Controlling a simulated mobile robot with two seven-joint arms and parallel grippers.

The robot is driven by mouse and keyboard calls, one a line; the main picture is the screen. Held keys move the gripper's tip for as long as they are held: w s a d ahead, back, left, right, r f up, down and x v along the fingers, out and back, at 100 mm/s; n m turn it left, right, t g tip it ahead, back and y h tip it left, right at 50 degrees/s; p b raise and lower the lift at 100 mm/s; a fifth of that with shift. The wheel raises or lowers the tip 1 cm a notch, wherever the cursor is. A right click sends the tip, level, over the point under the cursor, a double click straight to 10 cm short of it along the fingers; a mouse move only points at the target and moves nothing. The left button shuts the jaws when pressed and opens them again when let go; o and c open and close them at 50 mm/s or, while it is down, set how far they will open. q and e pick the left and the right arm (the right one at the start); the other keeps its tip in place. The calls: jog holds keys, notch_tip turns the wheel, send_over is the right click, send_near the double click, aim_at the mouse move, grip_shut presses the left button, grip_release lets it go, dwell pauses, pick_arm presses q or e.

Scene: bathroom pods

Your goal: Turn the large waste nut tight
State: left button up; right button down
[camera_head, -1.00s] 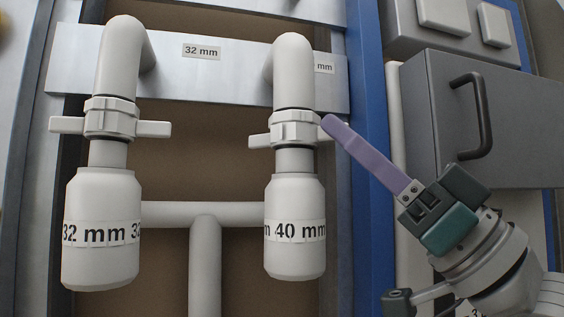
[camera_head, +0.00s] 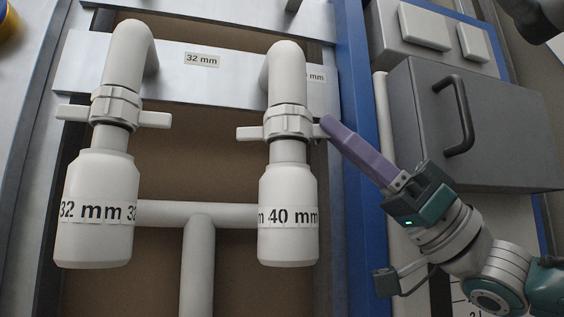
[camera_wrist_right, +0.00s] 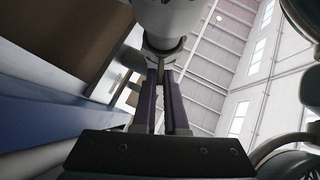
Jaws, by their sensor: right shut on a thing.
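The large waste nut (camera_head: 287,125) is a white winged ring under the bent pipe, above the bottle marked 40 mm (camera_head: 288,217). Its left wing (camera_head: 249,133) sticks out freely. Its right wing is mostly hidden by my right gripper (camera_head: 327,124), which comes in from the lower right with long purple fingers. In the right wrist view, the fingers (camera_wrist_right: 161,74) are shut on a wing below the round white nut (camera_wrist_right: 165,43). How tight the nut is cannot be seen. My left gripper is not in view.
A similar winged nut (camera_head: 115,108) sits above the 32 mm bottle (camera_head: 97,209) at the left. A blue upright (camera_head: 362,150) and a grey box with a dark handle (camera_head: 460,115) stand close to my right arm.

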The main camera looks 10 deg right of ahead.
jog(key=c, duration=1)
grip_release()
jog(key=shift+o, duration=0.2)
jog(key=v, duration=1)
jog(key=shift+o, duration=0.2)
